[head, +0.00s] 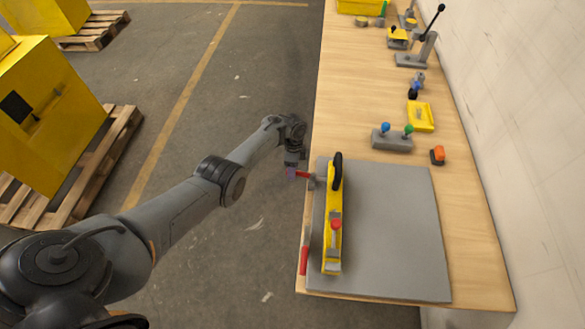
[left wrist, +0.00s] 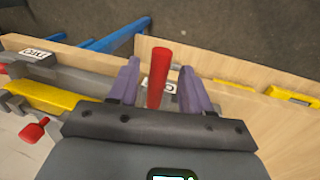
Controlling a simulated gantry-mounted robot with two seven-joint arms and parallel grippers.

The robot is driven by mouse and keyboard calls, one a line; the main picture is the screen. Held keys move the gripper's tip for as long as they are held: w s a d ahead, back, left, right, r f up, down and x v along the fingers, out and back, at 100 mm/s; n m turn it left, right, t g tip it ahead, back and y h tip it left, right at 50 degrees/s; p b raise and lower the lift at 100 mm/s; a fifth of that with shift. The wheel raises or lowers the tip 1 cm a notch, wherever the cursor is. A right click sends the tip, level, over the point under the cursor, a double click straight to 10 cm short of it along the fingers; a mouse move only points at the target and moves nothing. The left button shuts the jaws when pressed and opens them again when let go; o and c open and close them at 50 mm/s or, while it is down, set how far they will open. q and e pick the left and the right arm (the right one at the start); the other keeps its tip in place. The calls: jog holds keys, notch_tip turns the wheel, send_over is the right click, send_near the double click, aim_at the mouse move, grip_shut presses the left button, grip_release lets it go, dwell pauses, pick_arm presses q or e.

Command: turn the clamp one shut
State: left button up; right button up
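A clamp handle (head: 304,175), a red bar, stands out from the left edge of the table near the far end of the grey mat. In the left wrist view the red handle (left wrist: 158,78) lies between the two purple fingers of my left gripper (left wrist: 160,82), with a gap on both sides. My left gripper (head: 292,170) is open around the handle. A second red handle (head: 303,260) lies along the same table edge, closer to the near corner. The clamp body is mostly hidden. My right gripper is not in view.
A yellow frame (head: 334,205) with a black grip and a red knob stands on the grey mat (head: 395,230), close beside the clamps. A grey block (head: 392,141) with blue and green knobs stands behind the mat. The mat's right part is clear.

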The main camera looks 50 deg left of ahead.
pick_arm(q)
jog(key=shift+r, duration=0.1)
notch_tip(320, 180, up, 10)
jog(key=w+a+p, duration=0.1)
jog(key=p, duration=0.2)
jog(key=shift+w+a+r+p, duration=0.15)
jog(key=shift+w+r+p, duration=0.1)
jog(key=shift+w+p, duration=0.05)
dwell(0.5)
